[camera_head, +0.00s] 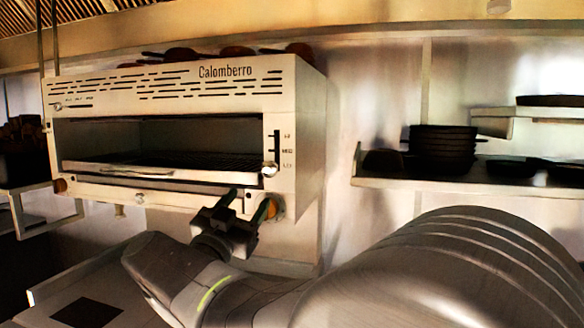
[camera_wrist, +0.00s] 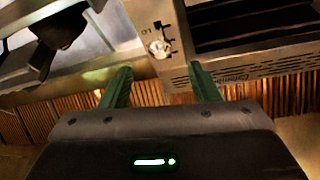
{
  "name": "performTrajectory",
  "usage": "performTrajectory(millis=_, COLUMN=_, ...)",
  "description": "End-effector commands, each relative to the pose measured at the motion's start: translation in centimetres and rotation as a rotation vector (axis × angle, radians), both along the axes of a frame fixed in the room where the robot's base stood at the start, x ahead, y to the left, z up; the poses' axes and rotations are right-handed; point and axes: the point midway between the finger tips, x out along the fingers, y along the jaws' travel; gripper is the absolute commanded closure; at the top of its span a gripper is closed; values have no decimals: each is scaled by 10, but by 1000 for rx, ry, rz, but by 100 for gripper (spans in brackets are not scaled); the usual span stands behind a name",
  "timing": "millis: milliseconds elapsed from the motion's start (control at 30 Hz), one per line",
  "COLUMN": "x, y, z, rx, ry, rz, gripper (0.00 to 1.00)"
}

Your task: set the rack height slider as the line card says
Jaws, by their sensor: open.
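The rack height slider has a pale round knob (camera_head: 268,170) at the lower end of a dark upright slot on the right of the white Calomberro grill's (camera_head: 200,99) front. The slot has small marks at three levels, and the knob stands by the lowest. The knob also shows in the wrist view (camera_wrist: 160,48), ahead of and between my fingers. My gripper (camera_head: 246,204) is open and empty, just below and left of the knob in the head view. Its green fingers (camera_wrist: 160,67) appear apart from the knob. I cannot make out a readable line card.
An orange-ringed dial (camera_head: 272,208) sits below the slider, close beside my gripper. The grill's opening holds a dark wire rack (camera_head: 190,163). A shelf (camera_head: 480,188) with stacked dark pans (camera_head: 443,147) is to the right. A dark square (camera_head: 87,312) lies on the counter at lower left.

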Motion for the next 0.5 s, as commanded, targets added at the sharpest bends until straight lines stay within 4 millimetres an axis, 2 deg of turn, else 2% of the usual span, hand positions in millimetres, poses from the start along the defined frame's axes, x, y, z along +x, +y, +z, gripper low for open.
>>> performTrajectory(millis=167, x=17, y=-6, z=8, rx=-2, ry=0, rz=-4, gripper=44)
performTrajectory(millis=500, x=74, y=-22, z=32, rx=-3, ry=1, rz=-3, gripper=44)
